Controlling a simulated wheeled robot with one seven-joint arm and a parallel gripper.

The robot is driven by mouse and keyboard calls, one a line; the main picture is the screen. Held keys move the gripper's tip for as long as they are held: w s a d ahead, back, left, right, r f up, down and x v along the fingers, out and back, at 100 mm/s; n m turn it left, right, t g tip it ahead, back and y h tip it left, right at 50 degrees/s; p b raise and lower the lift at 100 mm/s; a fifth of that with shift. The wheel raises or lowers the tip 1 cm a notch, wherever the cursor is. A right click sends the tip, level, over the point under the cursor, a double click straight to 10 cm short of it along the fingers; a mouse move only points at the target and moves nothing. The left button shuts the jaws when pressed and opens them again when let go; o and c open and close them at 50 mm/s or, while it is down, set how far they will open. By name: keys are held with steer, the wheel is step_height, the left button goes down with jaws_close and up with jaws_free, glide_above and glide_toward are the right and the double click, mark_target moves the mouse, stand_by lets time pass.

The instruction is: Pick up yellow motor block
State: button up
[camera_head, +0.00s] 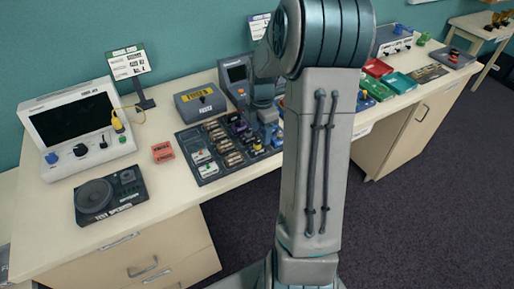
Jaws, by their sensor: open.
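A small yellow piece (257,145), which may be the yellow motor block, sits at the right end of the dark parts board (208,178) on the bench; it is too small to be sure. My gripper (269,134) hangs over the right end of this board, close to the yellow piece. It is small and partly hidden by my own arm, which crosses the middle of the view. It is open, and I see nothing held in it. I cannot tell whether it touches any part.
A white console (75,125) with a yellow plug, a black dial unit (110,195) and red blocks (162,152) stand left. A grey box (200,102) stands behind the board. Red (377,68) and green (399,82) trays lie right.

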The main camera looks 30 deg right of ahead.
mark_target(257, 143)
steer(key=f, duration=0.2)
steer(key=a+f+p, duration=0.1)
steer(key=f, duration=0.2)
steer(key=shift+a+f, duration=0.2)
steer(key=shift+f, duration=0.35)
steer(key=c, duration=1.1)
